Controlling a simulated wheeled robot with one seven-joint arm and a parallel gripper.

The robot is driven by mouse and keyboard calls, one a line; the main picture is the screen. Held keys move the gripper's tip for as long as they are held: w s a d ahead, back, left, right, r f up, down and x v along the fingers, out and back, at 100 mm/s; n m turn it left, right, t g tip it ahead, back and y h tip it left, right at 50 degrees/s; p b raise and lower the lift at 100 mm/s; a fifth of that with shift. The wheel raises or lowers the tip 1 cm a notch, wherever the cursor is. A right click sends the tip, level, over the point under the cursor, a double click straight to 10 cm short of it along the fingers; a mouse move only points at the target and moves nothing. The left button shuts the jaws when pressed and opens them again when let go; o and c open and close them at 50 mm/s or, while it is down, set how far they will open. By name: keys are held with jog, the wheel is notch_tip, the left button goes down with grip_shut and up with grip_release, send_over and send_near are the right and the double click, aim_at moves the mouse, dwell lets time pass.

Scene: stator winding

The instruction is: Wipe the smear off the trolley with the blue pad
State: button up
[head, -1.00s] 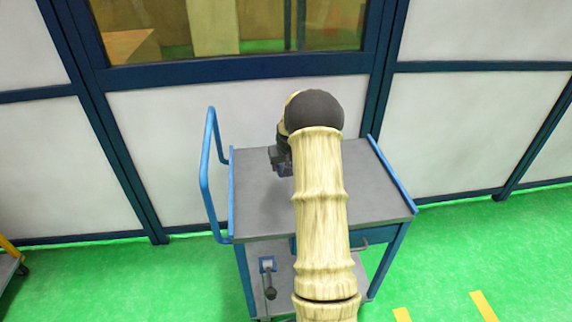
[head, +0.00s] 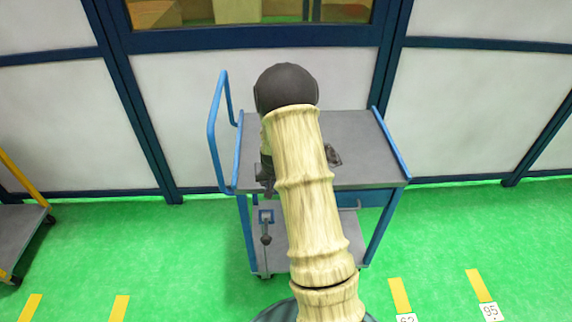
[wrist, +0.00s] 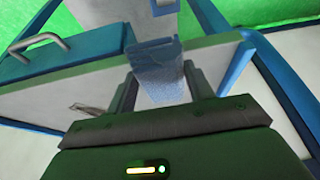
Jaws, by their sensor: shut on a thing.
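The trolley (head: 365,150) stands against the wall, with a grey top, blue side rails and a lower shelf. My gripper (wrist: 163,88) is shut on the blue pad (wrist: 160,72), which sits between its two fingers in the wrist view. The pad is over or near the trolley top's edge; I cannot tell whether it touches. A small greyish mark (wrist: 88,108) on the pale top, left of the fingers, may be the smear. In the head view my arm hides the pad and much of the top.
The trolley has a tall blue push handle (head: 214,130) on its left. A blue drawer with a metal handle (wrist: 40,45) is under the top. A dark tool (head: 266,228) is at the lower shelf. Another cart (head: 18,235) stands far left. Green floor is clear in front.

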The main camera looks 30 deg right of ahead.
jog(key=s+a+f, duration=0.2)
jog(key=s+a, duration=0.3)
jog(key=a, duration=0.2)
jog(key=s+a+f+m, duration=0.1)
jog(key=s+a+f, duration=0.2)
jog(key=s+a, duration=0.3)
jog(key=shift+a+f+h, duration=0.25)
jog(key=shift+a+h, duration=0.05)
jog(key=shift+a, duration=0.85)
jog(key=shift+w, duration=0.1)
jog(key=shift+w+d, duration=0.1)
